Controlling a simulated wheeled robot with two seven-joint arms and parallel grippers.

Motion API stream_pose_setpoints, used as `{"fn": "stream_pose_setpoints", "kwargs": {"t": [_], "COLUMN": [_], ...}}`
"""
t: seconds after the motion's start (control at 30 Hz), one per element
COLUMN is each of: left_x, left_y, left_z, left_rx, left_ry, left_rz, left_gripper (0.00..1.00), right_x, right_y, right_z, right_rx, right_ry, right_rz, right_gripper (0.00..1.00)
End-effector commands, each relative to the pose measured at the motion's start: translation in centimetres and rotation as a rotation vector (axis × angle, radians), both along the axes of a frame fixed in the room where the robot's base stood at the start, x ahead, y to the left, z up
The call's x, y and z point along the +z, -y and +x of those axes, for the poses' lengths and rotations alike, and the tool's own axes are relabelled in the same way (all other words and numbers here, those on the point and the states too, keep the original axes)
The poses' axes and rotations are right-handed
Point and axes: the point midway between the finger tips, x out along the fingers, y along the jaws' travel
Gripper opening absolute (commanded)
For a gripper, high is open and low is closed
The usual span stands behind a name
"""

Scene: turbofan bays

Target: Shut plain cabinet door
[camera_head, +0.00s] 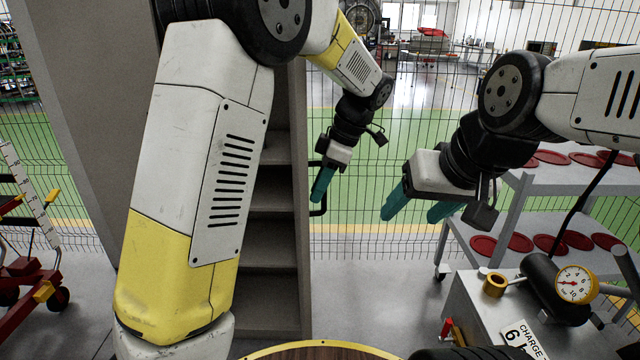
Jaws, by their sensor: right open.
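A plain grey cabinet with open shelves (272,195) stands in the middle, partly behind my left arm. A tall narrow grey panel (303,255), seen almost edge-on at the right of the shelves, looks like its door standing open. A black bar handle (320,211) sticks out from its right face. My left gripper (321,186) points down, its teal fingers overlapping the handle in the picture; I cannot tell whether they touch it or how far apart they are. My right gripper (418,210) is open and empty, to the right of the handle.
A broad grey panel (85,110) stands at the left. A grey cart with red plates (545,245) is at the right, with a bench holding a pressure gauge (573,284) in front. A red wheeled stand (28,270) is far left.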

Motion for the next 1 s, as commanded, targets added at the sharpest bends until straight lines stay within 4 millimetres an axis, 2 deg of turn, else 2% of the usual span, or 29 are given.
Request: {"fn": "stream_pose_setpoints", "kwargs": {"t": [0.13, 0.23, 1.0], "left_x": [0.01, 0.02, 0.07], "left_y": [0.00, 0.01, 0.02], "left_z": [0.01, 0.01, 0.03], "left_rx": [0.000, 0.000, 0.000], "left_ry": [0.000, 0.000, 0.001], "left_rz": [0.000, 0.000, 0.000], "left_gripper": [0.20, 0.00, 0.00], "right_x": [0.00, 0.00, 0.00], "right_y": [0.00, 0.00, 0.00], "right_z": [0.00, 0.00, 0.00], "right_rx": [0.000, 0.000, 0.000], "right_ry": [0.000, 0.000, 0.000], "right_rz": [0.000, 0.000, 0.000], "right_gripper": [0.63, 0.63, 0.63]}}
